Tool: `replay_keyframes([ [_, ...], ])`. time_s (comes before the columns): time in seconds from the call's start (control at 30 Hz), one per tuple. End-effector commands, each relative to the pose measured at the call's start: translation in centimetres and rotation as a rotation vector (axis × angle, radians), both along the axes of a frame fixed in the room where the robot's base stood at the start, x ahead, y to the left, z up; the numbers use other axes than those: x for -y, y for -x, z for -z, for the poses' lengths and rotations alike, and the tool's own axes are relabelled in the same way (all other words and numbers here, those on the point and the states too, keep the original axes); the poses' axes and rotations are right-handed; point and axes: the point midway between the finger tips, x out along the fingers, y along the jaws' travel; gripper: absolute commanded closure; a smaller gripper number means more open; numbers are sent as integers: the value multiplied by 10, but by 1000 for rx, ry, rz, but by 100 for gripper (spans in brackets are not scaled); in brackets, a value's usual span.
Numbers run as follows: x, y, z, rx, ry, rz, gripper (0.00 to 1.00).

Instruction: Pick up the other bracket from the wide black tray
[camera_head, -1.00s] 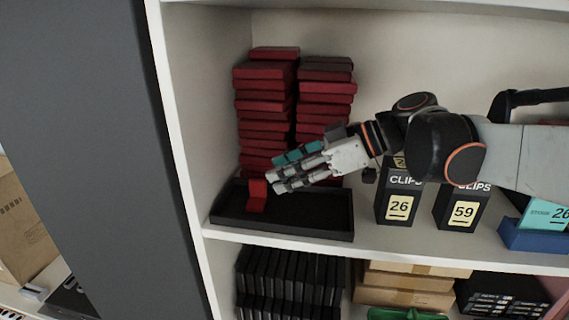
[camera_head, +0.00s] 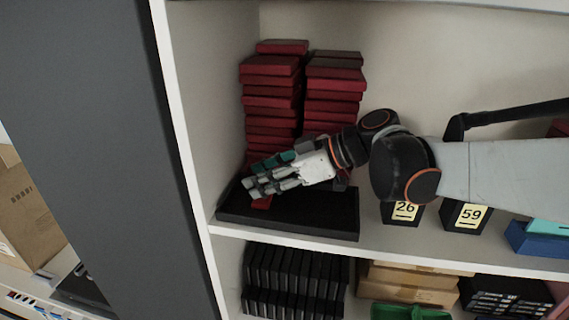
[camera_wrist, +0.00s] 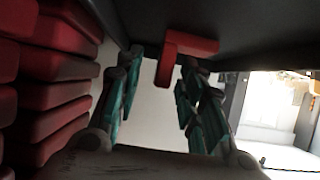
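The wide black tray (camera_head: 322,215) stands on the shelf at the left. A red bracket (camera_head: 263,202) is in the tray near its left end, mostly hidden behind my gripper in the head view. In the wrist view the red bracket (camera_wrist: 184,52) shows whole, an L shape just beyond my fingertips. My gripper (camera_head: 257,189) is over the left part of the tray, at the bracket. In the wrist view my gripper (camera_wrist: 158,72) has its fingers apart with a gap between them, and the bracket's short leg lies near that gap. I cannot tell whether a finger touches it.
Two tall stacks of red boxes (camera_head: 270,95) stand close behind the tray and beside my fingers. The shelf's left side wall (camera_head: 212,110) is near. Black clip boxes (camera_head: 466,215) stand right of the tray, under my arm.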

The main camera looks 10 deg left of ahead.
Motion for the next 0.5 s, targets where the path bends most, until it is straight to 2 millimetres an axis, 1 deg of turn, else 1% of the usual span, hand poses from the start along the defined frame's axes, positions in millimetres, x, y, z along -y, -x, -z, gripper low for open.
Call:
replay_keyframes([
  [0.07,0,0,0,0,0,0,64],
  [0.1,0,0,0,0,0,0,66],
  [0.17,0,0,0,0,0,0,80],
  [0.2,0,0,0,0,0,0,89],
  [0.23,0,0,0,0,0,0,96],
  [0.27,0,0,0,0,0,0,100],
  [0.5,0,0,0,0,0,0,100],
])
